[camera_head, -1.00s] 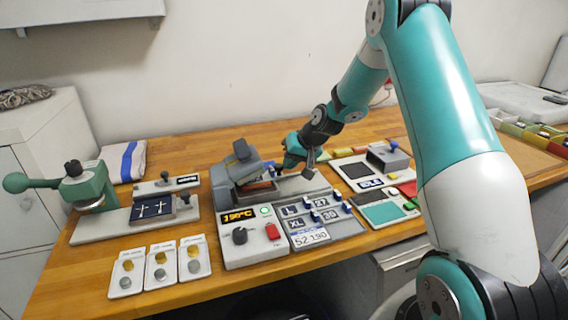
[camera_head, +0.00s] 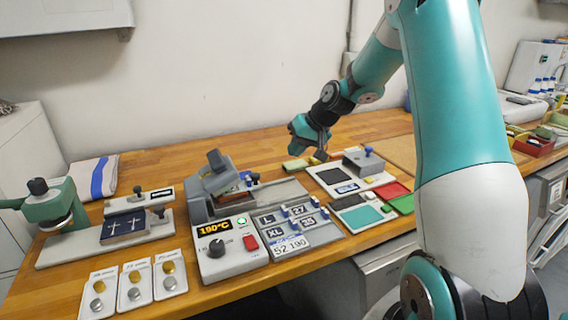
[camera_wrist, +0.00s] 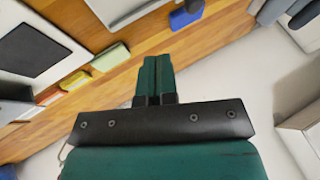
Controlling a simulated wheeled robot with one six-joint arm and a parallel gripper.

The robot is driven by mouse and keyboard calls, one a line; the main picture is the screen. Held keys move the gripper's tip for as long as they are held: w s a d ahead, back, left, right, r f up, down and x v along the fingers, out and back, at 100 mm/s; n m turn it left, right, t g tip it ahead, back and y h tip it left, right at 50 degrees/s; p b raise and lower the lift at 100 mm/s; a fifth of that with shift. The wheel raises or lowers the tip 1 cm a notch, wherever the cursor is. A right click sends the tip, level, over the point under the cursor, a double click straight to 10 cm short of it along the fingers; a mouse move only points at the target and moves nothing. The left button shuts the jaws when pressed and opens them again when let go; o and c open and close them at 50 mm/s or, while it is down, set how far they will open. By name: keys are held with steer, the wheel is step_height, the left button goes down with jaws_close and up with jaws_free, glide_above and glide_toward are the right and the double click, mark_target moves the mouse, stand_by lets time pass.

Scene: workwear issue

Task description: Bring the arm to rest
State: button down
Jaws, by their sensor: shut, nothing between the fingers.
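My gripper (camera_wrist: 158,72) is shut and empty, its two green fingers side by side in the wrist view. In the head view my gripper (camera_head: 319,152) hangs above the back part of the wooden bench, behind the stamp pad station. The teal and white arm reaches in from the right and bends down to it. The gripper looks apart from the things on the bench, though its fingertips show small near a yellow-green block (camera_head: 295,165).
A heat press (camera_head: 222,180) with a 190°C control box (camera_head: 228,248) stands mid-bench. A green hand press (camera_head: 50,205) is at left. A white board with a grey block (camera_head: 362,163) and coloured trays (camera_head: 392,190) lie right. Red bins (camera_head: 533,146) stand far right. Bare wood (camera_head: 262,148) lies behind.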

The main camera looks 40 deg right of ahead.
steer(key=shift+v, duration=0.85)
steer(key=s+a+r+n+g, duration=0.1)
steer(key=s+a+r+n, duration=0.1)
steer(key=s+a, duration=0.35)
steer(key=s+a+r+n+g+y, duration=0.1)
steer(key=s+a+r+n, duration=0.1)
steer(key=a, duration=0.7)
steer(key=s+a+r+n+g, duration=0.1)
steer(key=s+a+r, duration=0.15)
steer(key=a, duration=0.45)
steer(key=s+a+n+g, duration=0.1)
steer(key=s+a, duration=0.3)
steer(key=s, duration=0.5)
steer(key=s+a+n+g, duration=0.2)
steer(key=s+a+n, duration=0.2)
steer(key=s, duration=0.6)
steer(key=shift+s+a+f, duration=0.15)
steer(key=shift+a+f, duration=0.25)
steer(key=shift+a, duration=0.15)
